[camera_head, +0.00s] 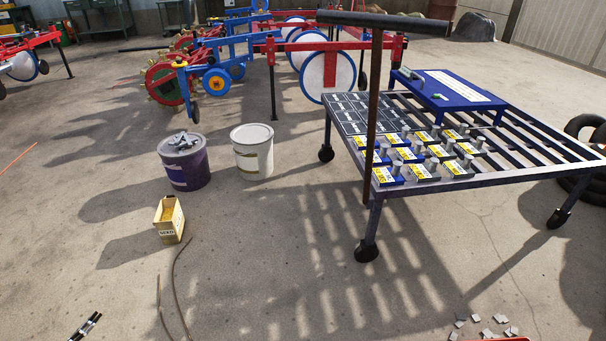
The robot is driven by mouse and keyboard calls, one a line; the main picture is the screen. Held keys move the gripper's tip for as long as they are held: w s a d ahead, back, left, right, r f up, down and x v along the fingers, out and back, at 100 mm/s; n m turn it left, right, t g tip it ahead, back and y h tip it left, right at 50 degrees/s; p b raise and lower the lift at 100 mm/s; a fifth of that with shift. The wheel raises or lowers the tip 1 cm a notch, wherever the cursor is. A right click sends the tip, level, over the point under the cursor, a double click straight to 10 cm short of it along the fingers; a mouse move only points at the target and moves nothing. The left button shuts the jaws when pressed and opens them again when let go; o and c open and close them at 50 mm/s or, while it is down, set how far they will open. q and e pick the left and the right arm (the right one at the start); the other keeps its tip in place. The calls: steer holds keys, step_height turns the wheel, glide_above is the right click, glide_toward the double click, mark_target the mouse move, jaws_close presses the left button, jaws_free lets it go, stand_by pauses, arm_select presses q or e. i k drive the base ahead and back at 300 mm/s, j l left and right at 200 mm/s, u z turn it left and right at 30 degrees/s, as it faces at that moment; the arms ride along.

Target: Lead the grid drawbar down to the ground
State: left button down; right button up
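The grid drawbar (374,110) stands upright at the near left corner of the slatted grid cart (545,168). It is a dark brown T shape. Its crossbar (385,22) is at the top of the view, and its lower end is beside the cart's front edge, low by the leg. The cart is a dark blue frame on black castors. Neither of my grippers can be made out in this view, and nothing is seen touching the drawbar.
On the cart are several small labelled blocks (420,172), a dark panel (350,110) and a blue board (460,92). A purple bucket (185,165), a white bucket (252,158) and a small box (169,222) stand left. Loose grey chips (487,329) lie front right. Floor before the cart is mostly clear.

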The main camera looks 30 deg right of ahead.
mark_target(379, 23)
steer(key=i+j, duration=0.1)
steer(key=i, duration=0.45)
steer(key=i+j+z, duration=0.1)
steer(key=i, duration=0.45)
steer(key=i+z, duration=0.25)
steer(key=z, duration=0.2)
steer(key=i+j+z, duration=0.15)
steer(key=z, duration=0.35)
steer(key=i+j+z, duration=0.25)
steer(key=z, duration=0.2)
steer(key=i+j+z, duration=0.1)
steer(key=z, duration=0.35)
steer(key=i+j+z, duration=0.2)
steer(key=z, duration=0.25)
steer(key=i+j+z, duration=0.2)
steer(key=z, duration=0.25)
steer(key=i+j+z, duration=0.1)
steer(key=j+z, duration=0.55)
steer(key=z, duration=0.25)
steer(key=i+j+z, duration=0.1)
steer(key=j+z, duration=0.15)
steer(key=j, duration=0.25)
steer(key=j+z, duration=0.25)
steer(key=j, duration=0.25)
